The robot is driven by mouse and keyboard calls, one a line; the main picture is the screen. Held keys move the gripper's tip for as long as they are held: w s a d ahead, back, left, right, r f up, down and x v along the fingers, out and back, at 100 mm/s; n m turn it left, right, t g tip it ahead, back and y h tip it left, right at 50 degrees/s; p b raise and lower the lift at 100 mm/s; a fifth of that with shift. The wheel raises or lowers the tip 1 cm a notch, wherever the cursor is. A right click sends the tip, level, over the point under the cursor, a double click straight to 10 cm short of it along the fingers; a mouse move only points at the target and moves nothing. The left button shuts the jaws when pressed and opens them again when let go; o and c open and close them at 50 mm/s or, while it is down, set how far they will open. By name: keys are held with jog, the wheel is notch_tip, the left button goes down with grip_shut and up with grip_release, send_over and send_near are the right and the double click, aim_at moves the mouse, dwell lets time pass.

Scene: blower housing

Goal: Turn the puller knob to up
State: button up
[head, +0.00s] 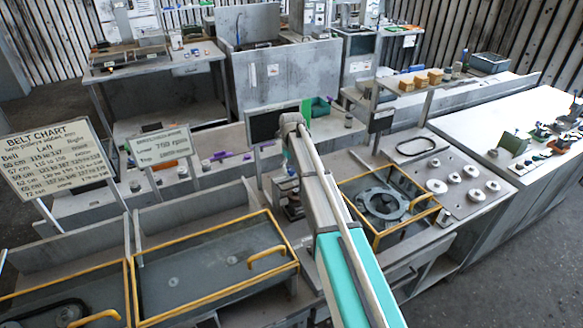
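My arm reaches from the bottom of the head view up to an elbow and then drops down behind itself. My gripper (292,205) seems to be the dark shape low beside the arm, over the bench between two yellow-framed bays. It is small and partly hidden, so I cannot tell whether it is open or shut, or whether it touches anything. I cannot pick out the puller knob for certain. The blower housing (384,203), a grey ring-shaped part, seems to lie in the right yellow-framed bay.
A belt chart sign (58,160) and a 750 rpm sign (160,145) stand at left. A yellow-framed cover (205,275) closes the middle bay. A panel with several round discs (465,180) and a black belt (417,146) lies right. A dark monitor (272,125) stands behind my arm.

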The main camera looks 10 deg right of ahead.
jog(key=c, duration=0.7)
jog(key=shift+n, duration=0.3)
